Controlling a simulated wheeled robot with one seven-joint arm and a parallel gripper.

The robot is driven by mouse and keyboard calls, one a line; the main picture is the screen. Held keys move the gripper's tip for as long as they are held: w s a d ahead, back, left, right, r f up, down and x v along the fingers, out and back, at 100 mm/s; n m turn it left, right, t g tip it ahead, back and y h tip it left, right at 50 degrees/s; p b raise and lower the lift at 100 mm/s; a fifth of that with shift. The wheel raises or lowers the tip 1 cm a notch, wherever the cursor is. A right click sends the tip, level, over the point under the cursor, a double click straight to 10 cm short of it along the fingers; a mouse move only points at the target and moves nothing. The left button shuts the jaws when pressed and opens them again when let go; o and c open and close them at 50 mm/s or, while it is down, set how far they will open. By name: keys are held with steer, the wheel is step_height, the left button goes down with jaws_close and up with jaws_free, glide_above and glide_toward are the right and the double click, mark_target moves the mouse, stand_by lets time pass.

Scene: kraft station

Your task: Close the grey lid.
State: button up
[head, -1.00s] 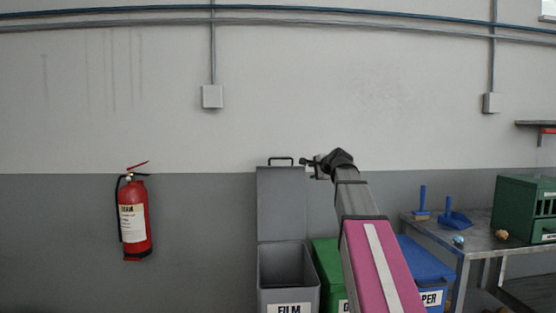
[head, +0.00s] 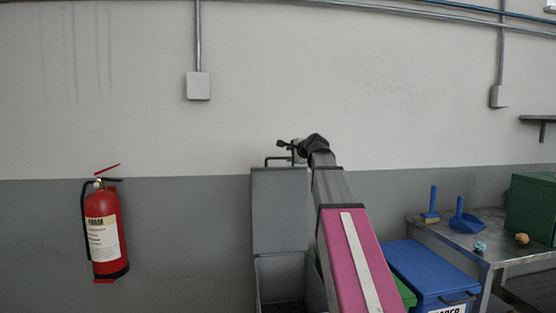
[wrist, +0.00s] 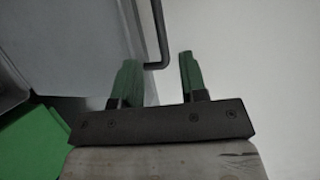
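The grey lid (head: 280,212) stands open and upright behind its grey bin (head: 283,288). A dark bar handle (head: 268,161) rises from the lid's top edge. My gripper (head: 283,146) is at the right end of this handle. In the wrist view, my gripper (wrist: 158,58) is open, with two green fingers apart. The handle's bent corner (wrist: 160,40) shows between the fingertips there; whether it touches either finger I cannot tell. The lid's face (wrist: 80,35) fills the upper left of the wrist view. My arm hides the bin's right side.
A green bin (head: 403,290) and a blue bin (head: 428,268) stand right of the grey one. A metal table (head: 440,229) holds blue tools and small items. A fire extinguisher (head: 104,230) hangs on the wall at left. Wall space above the lid is clear.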

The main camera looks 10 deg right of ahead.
mark_target(281, 158)
steer(key=x, duration=0.9)
steer(key=shift+w+f, duration=0.15)
steer(key=shift+w, duration=0.05)
jaws_close()
steer(key=shift+s, duration=0.1)
